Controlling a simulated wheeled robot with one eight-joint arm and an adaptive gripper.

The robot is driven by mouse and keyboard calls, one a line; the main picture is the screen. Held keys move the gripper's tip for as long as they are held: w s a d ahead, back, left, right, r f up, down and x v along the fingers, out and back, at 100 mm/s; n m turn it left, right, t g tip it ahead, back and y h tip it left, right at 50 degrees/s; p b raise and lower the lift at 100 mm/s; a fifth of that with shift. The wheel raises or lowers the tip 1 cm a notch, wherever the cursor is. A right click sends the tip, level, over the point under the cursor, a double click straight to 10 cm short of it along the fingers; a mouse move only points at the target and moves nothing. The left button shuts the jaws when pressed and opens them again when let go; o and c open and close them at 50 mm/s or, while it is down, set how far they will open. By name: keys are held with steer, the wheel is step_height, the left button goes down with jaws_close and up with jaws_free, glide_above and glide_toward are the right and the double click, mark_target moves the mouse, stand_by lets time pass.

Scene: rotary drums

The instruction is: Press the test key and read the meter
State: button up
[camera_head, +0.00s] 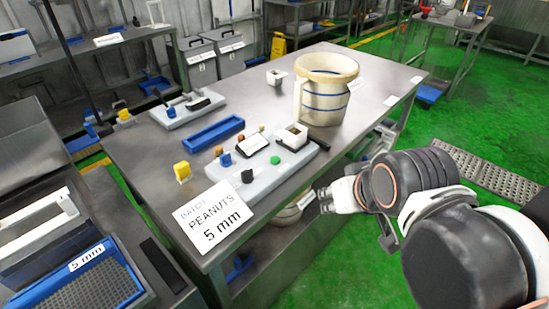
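A light grey panel (267,174) lies on the metal table near its front edge. It carries a green knob or button (276,160), blue knobs (226,160), small brown pieces and a small dark-framed piece with a white face (252,143), possibly the meter. I cannot tell which part is the test key, and no reading is legible. My gripper (324,200) is at the end of my arm, right of the panel and apart from it, by the table's right edge. Its fingers are small and partly hidden, so its opening is unclear.
A large cream jug (325,92), a blue tray (212,134), a yellow block (182,171) and a second grey panel (187,112) are on the table (140,150).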

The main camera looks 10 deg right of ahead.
jaws_close()
stand_by(1.0)
